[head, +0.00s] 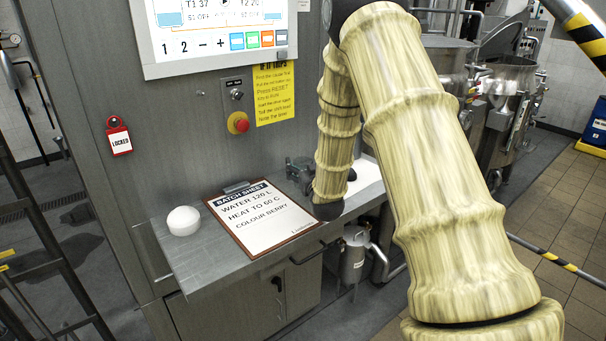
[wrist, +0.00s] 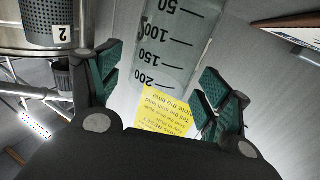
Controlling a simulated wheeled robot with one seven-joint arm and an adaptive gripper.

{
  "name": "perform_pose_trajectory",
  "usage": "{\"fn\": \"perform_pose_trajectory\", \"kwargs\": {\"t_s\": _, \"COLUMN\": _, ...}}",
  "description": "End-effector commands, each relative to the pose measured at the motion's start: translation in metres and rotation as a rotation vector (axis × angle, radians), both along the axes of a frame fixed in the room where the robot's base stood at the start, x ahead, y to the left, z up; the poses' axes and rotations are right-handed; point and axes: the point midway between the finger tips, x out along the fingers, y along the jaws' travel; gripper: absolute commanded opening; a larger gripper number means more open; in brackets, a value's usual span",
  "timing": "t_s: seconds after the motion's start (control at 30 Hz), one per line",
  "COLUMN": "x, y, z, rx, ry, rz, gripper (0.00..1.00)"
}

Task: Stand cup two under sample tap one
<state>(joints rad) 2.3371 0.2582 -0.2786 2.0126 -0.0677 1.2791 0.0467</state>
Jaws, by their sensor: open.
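A clear cup with black marks from 50 to 200 (wrist: 172,50) shows in the wrist view, upside down in the picture. It is ahead of and between the green-padded fingers of my gripper (wrist: 163,88). The fingers are open, with a gap visible at the left pad; whether the right pad touches the cup is unclear. No number is visible on this cup. In the head view my gripper (head: 300,172) is small and partly hidden by my arm, above the right part of the shelf. I cannot make out the cup or a sample tap there.
A grey shelf (head: 205,268) holds a batch-sheet clipboard (head: 262,217) and a white dome (head: 184,221). A yellow notice (head: 273,92) and a red stop button (head: 239,122) are on the panel behind. A dark perforated cylinder labelled 2 (wrist: 47,15) stands left in the wrist view.

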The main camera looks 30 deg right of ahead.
Motion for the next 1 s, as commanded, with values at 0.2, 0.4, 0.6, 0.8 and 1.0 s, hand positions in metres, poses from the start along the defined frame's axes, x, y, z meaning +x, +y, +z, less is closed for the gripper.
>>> {"fn": "perform_pose_trajectory", "kwargs": {"t_s": 0.2, "x": 0.0143, "y": -0.0049, "z": 0.0005, "rx": 0.0, "ry": 0.0, "rz": 0.0, "gripper": 0.78}}
{"fn": "perform_pose_trajectory", "kwargs": {"t_s": 0.4, "x": 0.0147, "y": -0.0049, "z": 0.0, "rx": 0.0, "ry": 0.0, "rz": -0.001, "gripper": 0.78}}
{"fn": "perform_pose_trajectory", "kwargs": {"t_s": 0.6, "x": 0.0146, "y": -0.005, "z": 0.0001, "rx": 0.001, "ry": -0.001, "rz": -0.001, "gripper": 0.45}}
{"fn": "perform_pose_trajectory", "kwargs": {"t_s": 0.8, "x": 0.0146, "y": -0.005, "z": 0.0004, "rx": 0.001, "ry": -0.001, "rz": -0.001, "gripper": 0.26}}
{"fn": "perform_pose_trajectory", "kwargs": {"t_s": 1.0, "x": 0.0146, "y": -0.0049, "z": 0.0008, "rx": 0.001, "ry": -0.001, "rz": -0.001, "gripper": 0.26}}
